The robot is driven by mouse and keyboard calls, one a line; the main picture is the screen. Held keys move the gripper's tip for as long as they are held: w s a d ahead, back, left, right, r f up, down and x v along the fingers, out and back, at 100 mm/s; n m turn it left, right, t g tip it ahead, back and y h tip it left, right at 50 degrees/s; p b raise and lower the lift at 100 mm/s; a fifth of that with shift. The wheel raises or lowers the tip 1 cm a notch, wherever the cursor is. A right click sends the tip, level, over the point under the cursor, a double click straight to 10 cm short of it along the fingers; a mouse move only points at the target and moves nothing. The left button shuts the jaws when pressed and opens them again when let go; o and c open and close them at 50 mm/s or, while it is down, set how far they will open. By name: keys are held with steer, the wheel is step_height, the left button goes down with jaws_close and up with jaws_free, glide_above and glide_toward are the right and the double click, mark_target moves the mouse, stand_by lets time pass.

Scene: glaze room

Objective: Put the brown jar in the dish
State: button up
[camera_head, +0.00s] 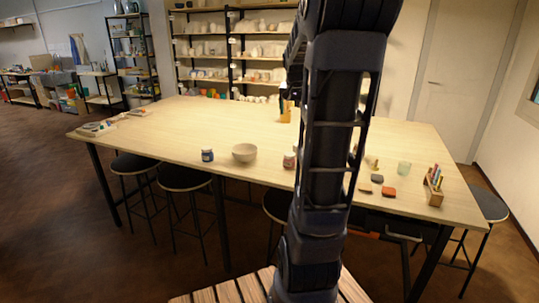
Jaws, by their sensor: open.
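The brown jar (289,160) stands on the table near its front edge, just left of my arm, which may cover part of its right side. It is small, with a pale label. The dish (244,153), a beige round bowl, stands to the left of the jar with a gap between them. The inside of the dish looks empty. My arm rises in front of the table and runs out of the top of the picture.
A blue jar (207,155) stands left of the dish. An orange holder (285,113) stands farther back. Right of my arm are a dark block (377,178), a red block (389,191), a glass (404,167) and a wooden rack (434,188). The table's (190,125) left middle is clear.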

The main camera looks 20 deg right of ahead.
steer(key=s+a+f+n+y, duration=0.1)
steer(key=s+a+f+n, duration=0.1)
steer(key=s+a, duration=0.8)
steer(key=s+a+f+n+y, duration=0.1)
steer(key=s+a+n, duration=0.4)
steer(key=s+a, duration=0.5)
steer(key=s+f, duration=0.1)
steer(key=s, duration=0.1)
steer(key=shift+s+f+t, duration=0.25)
steer(key=shift+s+t, duration=0.15)
